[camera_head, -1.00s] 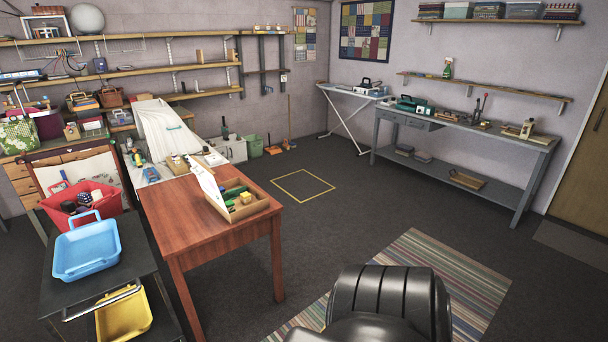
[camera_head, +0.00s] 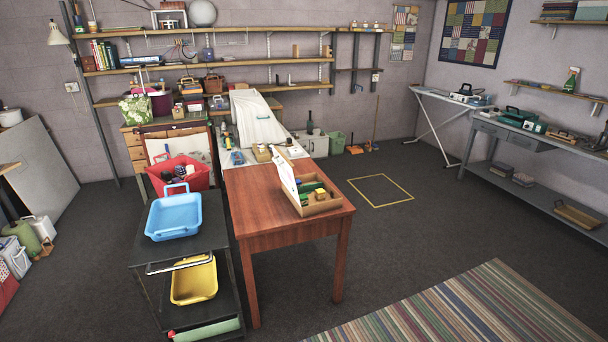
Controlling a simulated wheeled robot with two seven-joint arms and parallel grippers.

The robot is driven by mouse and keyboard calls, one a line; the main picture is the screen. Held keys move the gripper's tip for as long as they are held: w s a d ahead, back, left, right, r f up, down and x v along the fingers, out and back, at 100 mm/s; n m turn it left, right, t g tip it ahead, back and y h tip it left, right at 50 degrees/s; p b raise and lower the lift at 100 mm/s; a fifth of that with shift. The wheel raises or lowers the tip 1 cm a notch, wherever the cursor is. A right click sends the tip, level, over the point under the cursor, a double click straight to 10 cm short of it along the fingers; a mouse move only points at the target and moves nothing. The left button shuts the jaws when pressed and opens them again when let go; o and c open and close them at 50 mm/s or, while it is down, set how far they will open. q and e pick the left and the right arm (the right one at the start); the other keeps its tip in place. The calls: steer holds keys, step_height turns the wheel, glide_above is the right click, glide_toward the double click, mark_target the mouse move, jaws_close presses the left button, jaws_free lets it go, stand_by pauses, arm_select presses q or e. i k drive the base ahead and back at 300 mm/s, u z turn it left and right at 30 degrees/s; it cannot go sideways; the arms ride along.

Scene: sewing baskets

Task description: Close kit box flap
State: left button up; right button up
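The kit box (camera_head: 322,208) is a low cardboard-brown box on the right part of the wooden table. Its flap (camera_head: 289,181) stands up, tilted, along the left side, with a pale face showing, so the box is open. Green and yellow items (camera_head: 317,190) show inside it. Neither of my grippers is in view.
The wooden table (camera_head: 262,213) has bare top left of and in front of the box. A black cart (camera_head: 200,245) with blue (camera_head: 172,217) and yellow (camera_head: 195,283) bins stands left of it. Open floor (camera_head: 400,250) lies to the right, with a striped rug (camera_head: 470,315).

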mark_target(284, 165)
steer(key=i, duration=1)
steer(key=u, duration=1.6)
steer(key=i, duration=0.55)
steer(key=z, duration=2.95)
